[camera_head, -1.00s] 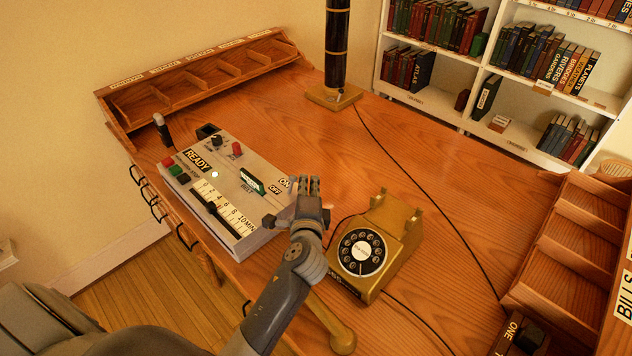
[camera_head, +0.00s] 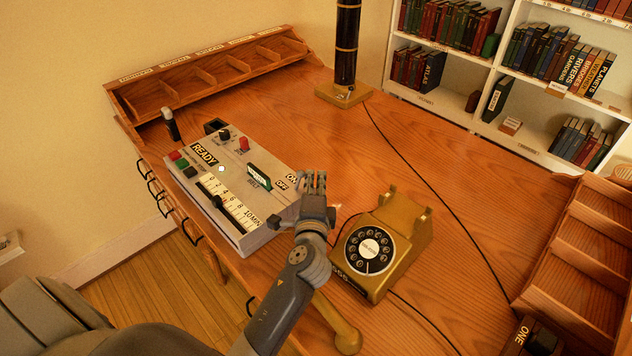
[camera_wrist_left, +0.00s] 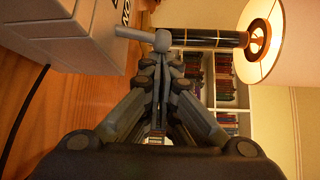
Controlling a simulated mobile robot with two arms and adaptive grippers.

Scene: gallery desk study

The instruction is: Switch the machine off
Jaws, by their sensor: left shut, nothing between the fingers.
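The machine (camera_head: 222,190) is a pale grey box on the desk, with a READY label, red and green buttons and a numbered slider strip. ON and OFF labels (camera_head: 282,184) are at its right end. In the left wrist view, a grey lever with a round knob (camera_wrist_left: 162,41) juts out beside the machine's wall (camera_wrist_left: 75,35), just beyond my fingertips. My left gripper (camera_head: 314,182) is shut and empty beside the machine's right end; its closed fingers also show in the left wrist view (camera_wrist_left: 162,66). I cannot tell whether they touch the lever. My right gripper is out of view.
A gold rotary telephone (camera_head: 405,235) stands close to the right of my left gripper. A black-and-gold lamp post (camera_head: 346,50) stands at the back, its cord crossing the desk. Wooden racks (camera_head: 205,72) line the back left and right edges. The desk behind the gripper is clear.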

